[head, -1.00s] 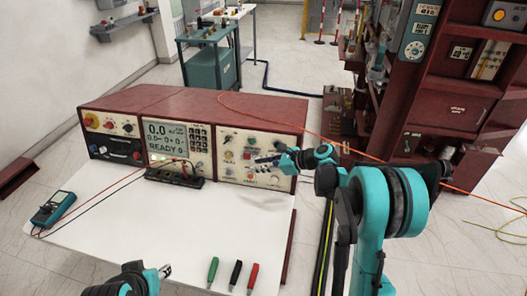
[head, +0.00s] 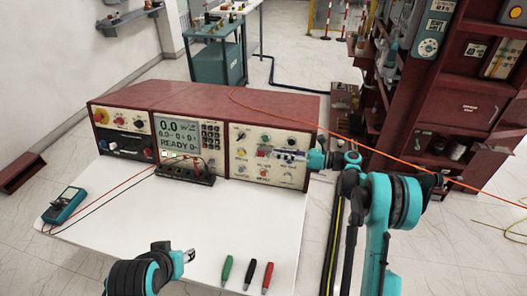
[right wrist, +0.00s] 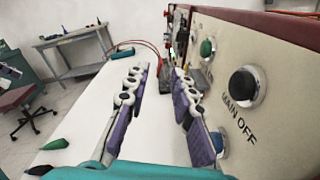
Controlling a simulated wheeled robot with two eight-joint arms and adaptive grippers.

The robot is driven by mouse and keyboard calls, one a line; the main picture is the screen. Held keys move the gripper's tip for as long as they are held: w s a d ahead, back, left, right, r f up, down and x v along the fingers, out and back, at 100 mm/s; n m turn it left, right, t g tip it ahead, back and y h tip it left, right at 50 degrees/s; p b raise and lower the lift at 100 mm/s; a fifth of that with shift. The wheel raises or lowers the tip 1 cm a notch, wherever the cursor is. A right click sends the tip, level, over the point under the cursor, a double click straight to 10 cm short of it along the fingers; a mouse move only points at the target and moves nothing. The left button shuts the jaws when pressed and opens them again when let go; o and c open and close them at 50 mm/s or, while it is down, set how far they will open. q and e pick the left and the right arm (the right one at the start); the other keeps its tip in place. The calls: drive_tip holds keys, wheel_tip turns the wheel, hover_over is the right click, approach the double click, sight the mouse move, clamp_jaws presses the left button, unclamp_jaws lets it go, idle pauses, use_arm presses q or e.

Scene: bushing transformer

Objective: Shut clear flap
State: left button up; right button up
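The maroon test console (head: 245,98) stands at the back of a white table (head: 120,205). I cannot make out a clear flap in either view. My right gripper (head: 278,155) is in front of the console's right-hand control panel (head: 243,168). In the right wrist view its two purple-padded fingers (right wrist: 158,72) are apart with nothing visible between them, alongside the panel face. A black button (right wrist: 243,86) marked MAIN OFF and a green button (right wrist: 207,47) are to the right of the fingers. My left gripper (head: 188,256) is low over the table's front; its opening is too small to judge.
Green (head: 227,268), black (head: 248,272) and red (head: 267,276) probes lie at the table's front. A teal meter (head: 64,205) with leads is at the left. A black terminal strip (head: 185,174) sits before the display. A maroon cabinet (head: 455,105) stands right. The table's middle is clear.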

sight(262, 154)
drive_tip(key=shift+y, duration=0.3)
drive_tip(key=x, duration=0.2)
drive_tip(key=b+x, duration=0.1)
drive_tip(key=x, duration=0.1)
drive_tip(key=b+x, duration=0.1)
drive_tip(key=x, duration=0.1)
drive_tip(key=shift+w+a+f, duration=0.15)
drive_tip(key=shift+f, duration=0.15)
drive_tip(key=shift+w+a+r, duration=0.1)
drive_tip(key=shift+w+a, duration=0.1)
drive_tip(key=shift+a, duration=0.3)
drive_tip(key=shift+c, duration=0.2)
clamp_jaws()
